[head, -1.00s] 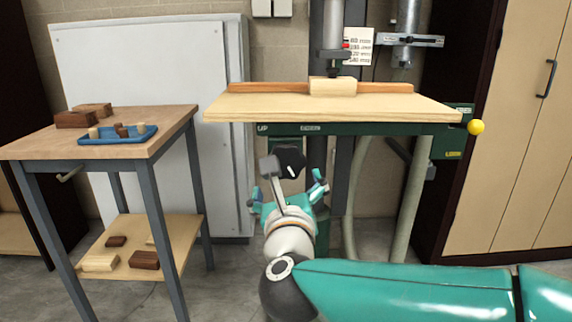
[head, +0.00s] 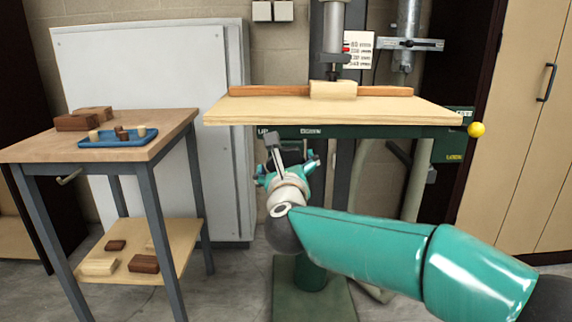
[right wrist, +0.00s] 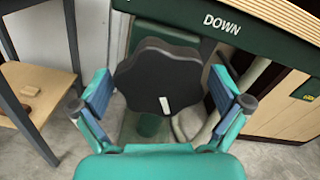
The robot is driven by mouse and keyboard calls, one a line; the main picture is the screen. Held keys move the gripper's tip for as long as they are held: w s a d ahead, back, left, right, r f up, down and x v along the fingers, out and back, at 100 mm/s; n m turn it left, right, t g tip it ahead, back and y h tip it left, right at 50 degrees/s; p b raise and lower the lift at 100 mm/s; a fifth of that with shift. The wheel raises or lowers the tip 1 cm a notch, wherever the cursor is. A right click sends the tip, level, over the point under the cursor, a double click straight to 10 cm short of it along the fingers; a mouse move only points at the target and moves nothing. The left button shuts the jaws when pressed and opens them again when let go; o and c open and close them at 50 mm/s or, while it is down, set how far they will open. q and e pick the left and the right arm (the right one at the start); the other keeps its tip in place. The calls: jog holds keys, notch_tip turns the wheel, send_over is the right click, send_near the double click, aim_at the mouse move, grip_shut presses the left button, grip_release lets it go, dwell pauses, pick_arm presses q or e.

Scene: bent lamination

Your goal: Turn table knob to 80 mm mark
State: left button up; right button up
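The black lobed knob (right wrist: 158,78) with a white mark sits under the wooden table (head: 330,108), by a green rail lettered DOWN in the right wrist view. In the head view my arm mostly hides the knob. My right gripper (right wrist: 160,76) is open, with its teal and blue fingers on either side of the knob and visible gaps to it. In the head view the right gripper (head: 288,164) is just below the table's front rail. A scale card (head: 359,49) with mm lines stands behind the table, a red pointer (head: 346,49) at its left edge, near the upper lines. My left gripper is out of view.
A workbench (head: 110,148) with a blue tray (head: 112,141) and wooden blocks stands at left. A wooden block (head: 333,90) and fence lie on the table under the drill column. A yellow ball handle (head: 477,130) sticks out at the table's right end.

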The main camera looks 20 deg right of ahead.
jog(key=c, duration=0.8)
jog(key=shift+a+n, duration=0.1)
jog(key=shift+n, duration=0.3)
